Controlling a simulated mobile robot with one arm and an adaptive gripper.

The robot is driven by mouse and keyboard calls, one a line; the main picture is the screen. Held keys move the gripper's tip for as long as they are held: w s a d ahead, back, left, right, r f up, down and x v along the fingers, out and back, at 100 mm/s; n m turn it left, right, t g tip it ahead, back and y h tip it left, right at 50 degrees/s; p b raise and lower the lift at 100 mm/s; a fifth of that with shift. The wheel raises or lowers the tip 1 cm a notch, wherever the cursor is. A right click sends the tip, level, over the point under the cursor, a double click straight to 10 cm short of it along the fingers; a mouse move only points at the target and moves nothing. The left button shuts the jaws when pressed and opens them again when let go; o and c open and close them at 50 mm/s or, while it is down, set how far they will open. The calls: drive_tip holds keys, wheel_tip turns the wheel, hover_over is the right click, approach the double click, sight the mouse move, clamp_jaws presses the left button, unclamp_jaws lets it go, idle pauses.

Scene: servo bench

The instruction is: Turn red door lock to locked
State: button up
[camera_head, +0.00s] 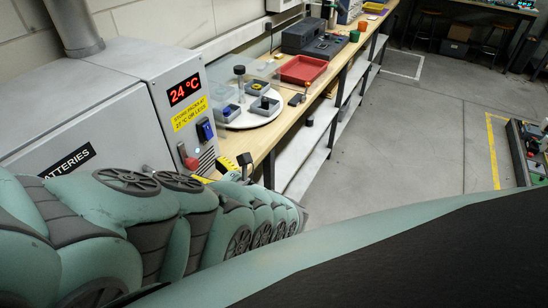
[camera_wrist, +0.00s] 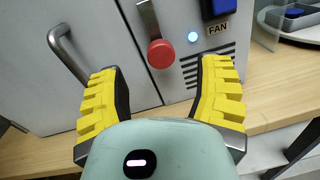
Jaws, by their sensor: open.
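The red door lock (camera_wrist: 160,53) is a round red knob on the lower end of a flat metal lever that hangs almost straight down on the grey cabinet front. It also shows in the head view as a red lever (camera_head: 189,160) on the cabinet's front. My gripper (camera_wrist: 160,78) has two yellow ribbed fingers, spread wide with nothing between them. In the wrist view the red knob lies ahead, between the fingertip directions and a little beyond them. I see no contact. In the head view only yellow fingertips show, low in front of the cabinet.
A metal door handle (camera_wrist: 68,55) is left of the lock. A blue switch (camera_wrist: 217,8) with a FAN label and a lit button (camera_wrist: 192,64) are right of it. The wooden bench (camera_wrist: 268,98) runs below. A white turntable (camera_head: 262,118) with bins stands right of the cabinet.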

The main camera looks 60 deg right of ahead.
sight(195, 165)
drive_tip(key=w+b, duration=0.1)
drive_tip(key=w, duration=0.4)
drive_tip(key=shift+w+f, duration=0.1)
drive_tip(key=shift+w, duration=0.4)
drive_tip(key=shift+o, duration=0.4)
clamp_jaws()
